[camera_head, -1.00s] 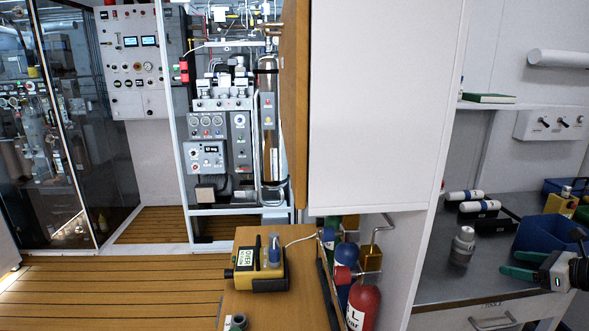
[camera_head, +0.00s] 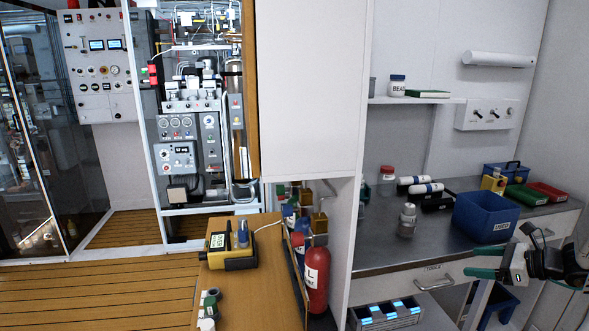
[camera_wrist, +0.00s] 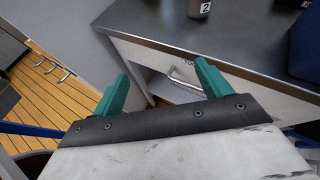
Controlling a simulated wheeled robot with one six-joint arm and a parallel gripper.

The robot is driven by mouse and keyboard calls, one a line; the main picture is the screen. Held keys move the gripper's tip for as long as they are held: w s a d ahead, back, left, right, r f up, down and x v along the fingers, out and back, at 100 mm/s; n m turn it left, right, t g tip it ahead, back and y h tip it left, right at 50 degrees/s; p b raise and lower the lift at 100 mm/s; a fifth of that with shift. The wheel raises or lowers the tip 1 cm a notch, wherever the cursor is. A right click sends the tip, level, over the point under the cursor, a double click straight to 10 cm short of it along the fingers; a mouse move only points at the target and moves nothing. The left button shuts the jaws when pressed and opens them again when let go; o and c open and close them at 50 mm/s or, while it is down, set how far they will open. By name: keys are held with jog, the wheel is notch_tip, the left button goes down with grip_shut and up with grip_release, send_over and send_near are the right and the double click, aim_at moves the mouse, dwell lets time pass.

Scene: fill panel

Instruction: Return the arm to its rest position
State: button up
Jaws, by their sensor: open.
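My gripper (camera_head: 486,262) is at the lower right in the head view, in front of the grey metal bench (camera_head: 378,240). Its two green fingers are apart and nothing shows between them. In the wrist view my gripper (camera_wrist: 160,84) is also open and empty, with its fingers pointing toward the bench front and a drawer handle. The rest position itself is not marked in either view.
A blue bin (camera_head: 482,218) and a grey bottle (camera_head: 407,220) stand on the bench near my gripper. A drawer (camera_head: 432,283) is below the bench top. A red cylinder (camera_head: 316,278) and a wooden table (camera_head: 250,290) are to the left. Wooden floor (camera_head: 100,290) lies open at far left.

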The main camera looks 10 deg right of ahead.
jog(key=s+a+r+n+g+h, duration=0.2)
jog(key=s+a+r+n, duration=0.3)
jog(key=a+n, duration=0.4)
jog(key=s+a+r+n+g+h, duration=0.2)
jog(key=s+a+r+n+g, duration=0.2)
jog(key=s+a+n, duration=0.3)
jog(key=s+a+r+n+g+h, duration=0.2)
jog(key=s+a+r+n+g, duration=0.2)
jog(key=a+n, duration=0.9)
jog(key=s+a+r, duration=0.2)
jog(key=a, duration=0.2)
jog(key=shift+s+a+r, duration=0.15)
jog(key=shift+s+a, duration=0.05)
jog(key=shift+a, duration=0.2)
